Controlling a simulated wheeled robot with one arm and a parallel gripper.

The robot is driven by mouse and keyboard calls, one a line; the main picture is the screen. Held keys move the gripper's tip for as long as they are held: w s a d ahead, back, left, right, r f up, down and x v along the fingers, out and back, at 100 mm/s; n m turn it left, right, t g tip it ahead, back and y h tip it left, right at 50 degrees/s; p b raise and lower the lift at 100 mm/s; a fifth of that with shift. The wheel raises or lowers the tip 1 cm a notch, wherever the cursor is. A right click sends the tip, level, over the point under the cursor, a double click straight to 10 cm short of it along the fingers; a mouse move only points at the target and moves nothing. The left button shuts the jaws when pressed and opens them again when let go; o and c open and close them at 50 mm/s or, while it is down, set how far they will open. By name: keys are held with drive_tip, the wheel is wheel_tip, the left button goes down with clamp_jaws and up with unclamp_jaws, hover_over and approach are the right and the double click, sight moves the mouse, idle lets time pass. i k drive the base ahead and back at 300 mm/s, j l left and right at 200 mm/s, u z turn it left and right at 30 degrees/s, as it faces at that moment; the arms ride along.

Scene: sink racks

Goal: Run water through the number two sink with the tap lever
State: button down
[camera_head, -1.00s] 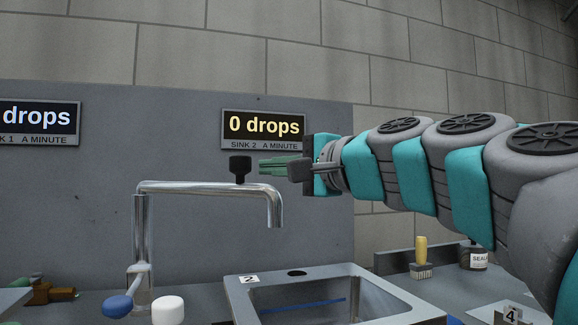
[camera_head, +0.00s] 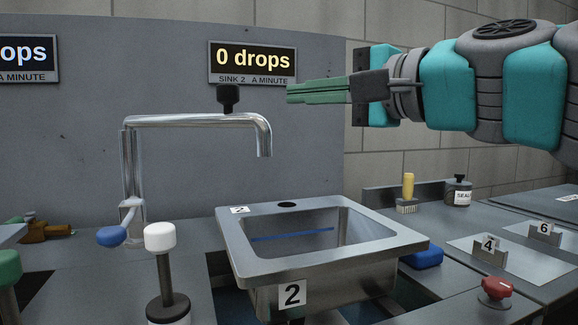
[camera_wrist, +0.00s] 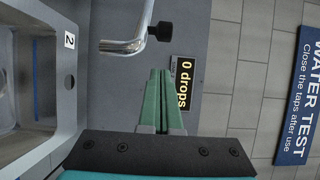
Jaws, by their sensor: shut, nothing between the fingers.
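The number two sink (camera_head: 292,270) is a steel basin with a "2" label in the middle of the head view. A chrome tap (camera_head: 190,121) reaches over it, its spout pointing down, with a black knob (camera_head: 228,97) on top. A blue-ended lever (camera_head: 112,236) sits low on the tap's column. The sink 2 display (camera_head: 253,64) reads "0 drops". No water shows below the spout. My gripper (camera_head: 289,94) has green fingers, shut and empty, right of the black knob and apart from it. In the wrist view the fingertips (camera_wrist: 160,72) point toward the display.
A white knob on a post (camera_head: 160,237) stands front left, with a green knob (camera_head: 8,268) farther left. A red knob (camera_head: 497,287), blue sponge-like block (camera_head: 424,257), brush (camera_head: 408,194) and jar (camera_head: 458,191) are right of the sink. Open air surrounds the gripper.

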sight(111, 237)
drive_tip(key=k+l, duration=0.45)
drive_tip(key=l, duration=0.25)
drive_tip(key=k+l, duration=0.25)
drive_tip(key=l, duration=0.1)
